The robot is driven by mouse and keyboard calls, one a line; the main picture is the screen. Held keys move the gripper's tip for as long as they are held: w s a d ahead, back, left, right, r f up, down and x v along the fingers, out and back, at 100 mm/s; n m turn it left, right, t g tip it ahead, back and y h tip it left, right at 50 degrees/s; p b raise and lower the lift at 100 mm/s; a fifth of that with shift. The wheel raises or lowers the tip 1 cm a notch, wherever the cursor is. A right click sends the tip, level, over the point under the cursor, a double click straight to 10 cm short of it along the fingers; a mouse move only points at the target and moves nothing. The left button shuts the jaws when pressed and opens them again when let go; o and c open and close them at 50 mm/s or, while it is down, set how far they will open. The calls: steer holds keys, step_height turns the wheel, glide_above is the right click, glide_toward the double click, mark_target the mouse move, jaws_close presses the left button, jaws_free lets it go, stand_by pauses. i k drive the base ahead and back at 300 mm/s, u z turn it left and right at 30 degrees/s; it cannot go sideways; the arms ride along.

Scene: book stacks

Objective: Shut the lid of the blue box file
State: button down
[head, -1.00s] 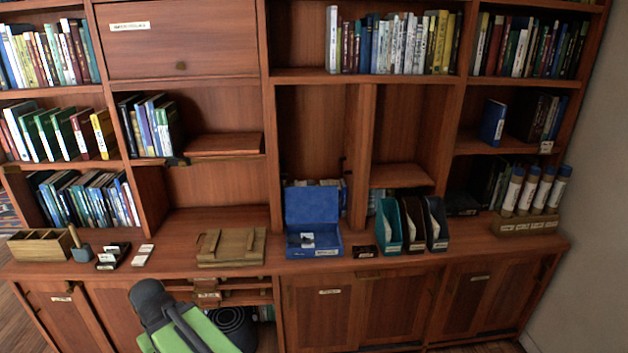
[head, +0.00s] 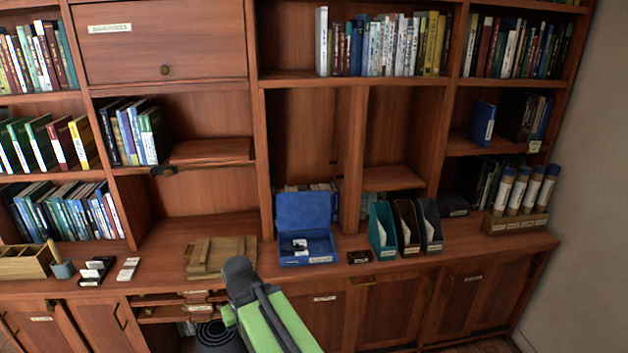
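The blue box file (head: 308,257) stands on the counter near the middle of the head view. Its lid (head: 303,211) is open and stands up at the back, leaning against the shelf. Small white and dark items lie inside the box. My arm, green and black, reaches up from the bottom of the view, and its dark upper part is just left of and in front of the box, apart from it. My gripper's fingers cannot be made out.
A wooden crate-like board (head: 220,256) lies left of the box. A small dark block (head: 360,257) and several upright magazine files, including a teal one (head: 382,230), stand to its right. Poster tubes (head: 524,188) stand in a holder at the far right.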

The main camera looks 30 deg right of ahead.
mark_target(304, 209)
steer(key=u, duration=0.05)
steer(key=i, duration=0.9)
steer(key=z, duration=0.05)
